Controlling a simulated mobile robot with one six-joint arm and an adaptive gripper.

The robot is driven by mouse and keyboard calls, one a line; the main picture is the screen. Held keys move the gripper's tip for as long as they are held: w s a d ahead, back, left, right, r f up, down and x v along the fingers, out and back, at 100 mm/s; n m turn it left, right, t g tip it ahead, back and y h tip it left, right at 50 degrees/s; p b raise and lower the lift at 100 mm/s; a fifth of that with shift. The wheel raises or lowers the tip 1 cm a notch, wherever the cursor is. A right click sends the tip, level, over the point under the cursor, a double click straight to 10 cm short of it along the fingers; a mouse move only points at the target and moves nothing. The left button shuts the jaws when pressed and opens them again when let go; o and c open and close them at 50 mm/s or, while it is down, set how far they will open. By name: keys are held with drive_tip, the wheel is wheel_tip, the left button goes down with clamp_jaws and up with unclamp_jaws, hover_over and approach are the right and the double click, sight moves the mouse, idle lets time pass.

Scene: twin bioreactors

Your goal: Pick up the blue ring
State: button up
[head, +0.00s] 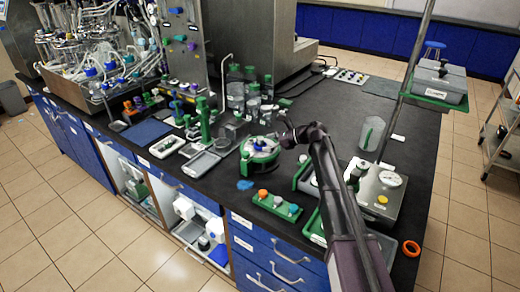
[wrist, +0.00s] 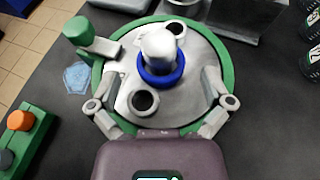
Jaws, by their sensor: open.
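The blue ring (wrist: 162,77) sits around the base of a white upright knob on a round metal plate (wrist: 190,103) with a green rim. In the head view, the same round green fixture (head: 260,150) stands on the dark bench, with a small bit of blue on top that I take to be the ring. My gripper (wrist: 157,100) is open, with its two fingers spread to either side of the plate in the wrist view. The ring lies beyond and between the fingers, and nothing is held. In the head view my gripper (head: 284,136) is at the right of the fixture, small and partly unclear.
A green post (wrist: 95,42) rises at the plate's left edge. A green block with coloured knobs (head: 277,205) stands in front, beside a blue patch (head: 245,184) on the bench. Bottles (head: 235,88) stand behind the fixture. An orange ring (head: 411,248) lies at the right bench edge.

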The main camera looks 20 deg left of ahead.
drive_tip(key=shift+x, duration=0.85)
drive_tip(key=c, duration=0.8)
